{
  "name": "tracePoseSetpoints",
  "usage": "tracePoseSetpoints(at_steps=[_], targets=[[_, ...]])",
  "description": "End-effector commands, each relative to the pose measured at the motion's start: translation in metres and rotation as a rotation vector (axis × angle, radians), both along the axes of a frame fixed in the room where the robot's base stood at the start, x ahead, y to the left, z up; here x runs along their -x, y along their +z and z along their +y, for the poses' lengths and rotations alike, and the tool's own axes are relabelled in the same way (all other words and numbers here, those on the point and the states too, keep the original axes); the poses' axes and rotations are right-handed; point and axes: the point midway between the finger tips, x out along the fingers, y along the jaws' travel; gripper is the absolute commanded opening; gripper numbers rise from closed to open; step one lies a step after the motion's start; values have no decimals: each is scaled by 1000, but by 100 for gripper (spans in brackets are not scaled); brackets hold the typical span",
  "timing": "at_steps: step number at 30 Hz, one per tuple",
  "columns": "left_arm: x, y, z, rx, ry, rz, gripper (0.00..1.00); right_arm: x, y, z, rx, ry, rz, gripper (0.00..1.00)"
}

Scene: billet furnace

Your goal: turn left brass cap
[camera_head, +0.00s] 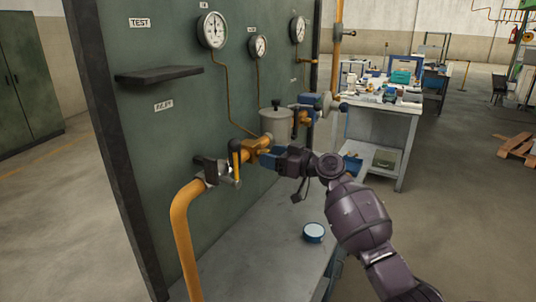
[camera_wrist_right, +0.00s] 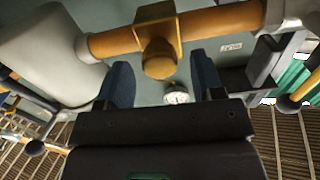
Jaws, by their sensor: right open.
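A brass cap (camera_wrist_right: 159,58) hangs from a brass fitting on the yellow pipe and faces the right wrist camera. In the head view the brass fitting (camera_head: 254,147) sits on the pipe along the green panel; my gripper partly hides the cap there. My right gripper (camera_head: 268,160) is at this fitting. In the right wrist view its two blue fingers (camera_wrist_right: 161,78) are apart, with the cap between and just beyond them. I cannot tell whether a finger touches it. My left gripper is not in view.
A yellow-handled valve (camera_head: 235,160) is just left of the fitting, a grey pot (camera_head: 276,122) just right. Gauges (camera_head: 213,30) and a dark shelf (camera_head: 158,74) are on the panel above.

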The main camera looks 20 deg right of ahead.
Motion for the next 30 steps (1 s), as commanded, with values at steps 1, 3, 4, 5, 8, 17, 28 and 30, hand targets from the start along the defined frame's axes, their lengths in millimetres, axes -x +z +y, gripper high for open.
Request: tracePoseSetpoints(at_steps=[1, 3, 4, 5, 8, 17, 28, 30], targets=[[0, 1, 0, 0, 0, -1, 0, -4, 1, 4, 0, 0, 0, 61], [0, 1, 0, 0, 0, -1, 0, -8, 0, 8, 0, 0, 0, 61], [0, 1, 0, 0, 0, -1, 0, -9, 0, 9, -1, 0, 1, 61], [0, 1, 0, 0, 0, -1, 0, -10, 0, 10, -1, 0, 1, 61], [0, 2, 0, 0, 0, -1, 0, -12, 0, 12, -1, 0, 1, 61], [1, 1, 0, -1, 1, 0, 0, -13, 0, 13, 0, -1, 0, 55], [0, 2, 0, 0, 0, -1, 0, -12, 0, 12, -1, -1, 1, 12], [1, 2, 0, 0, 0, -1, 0, -12, -1, 12, -4, -1, 4, 12]])
